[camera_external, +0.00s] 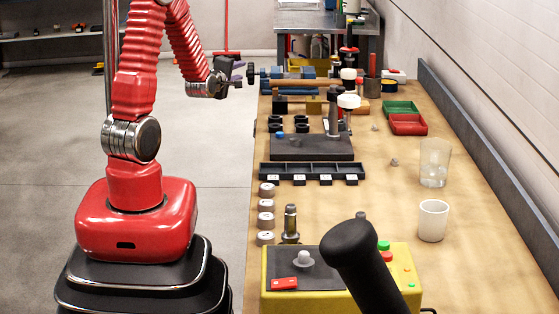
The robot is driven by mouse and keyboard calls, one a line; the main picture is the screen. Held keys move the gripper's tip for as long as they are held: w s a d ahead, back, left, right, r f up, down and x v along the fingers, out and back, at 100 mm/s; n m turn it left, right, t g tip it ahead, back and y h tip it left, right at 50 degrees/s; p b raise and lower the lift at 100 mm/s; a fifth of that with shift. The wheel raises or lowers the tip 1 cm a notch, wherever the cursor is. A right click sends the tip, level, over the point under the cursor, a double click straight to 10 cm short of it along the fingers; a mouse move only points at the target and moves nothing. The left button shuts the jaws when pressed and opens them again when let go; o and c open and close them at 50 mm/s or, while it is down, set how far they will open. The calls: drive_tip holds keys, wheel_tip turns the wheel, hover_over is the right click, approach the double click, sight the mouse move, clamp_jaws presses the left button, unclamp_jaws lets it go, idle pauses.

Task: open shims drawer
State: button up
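A low dark unit (312,167) with several compartments lies across the workbench, with small white labels along its near face. The labels are too small to read, so I cannot tell which part is the shims drawer, and no part is visibly pulled out. My gripper (238,75) is in the air beyond the unit, to its left, near the far left part of the bench. It is apart from the unit. Its fingers are small and dark here, and I cannot tell whether they are open or shut.
A dark fixture (312,147) with a post stands just behind the unit. Pale round pieces (266,205) and a metal fitting (290,222) stand in front. A yellow control box (340,296) with a black lever (364,262) fills the near end. A white cup (433,220) and glass (434,162) stand right.

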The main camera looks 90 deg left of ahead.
wheel_tip(320, 180, down, 23)
idle(0.4)
drive_tip(key=x, duration=1.4)
drive_tip(key=shift+d, duration=0.1)
clamp_jaws()
idle(0.3)
drive_tip(key=shift+f, duration=0.1)
idle(0.3)
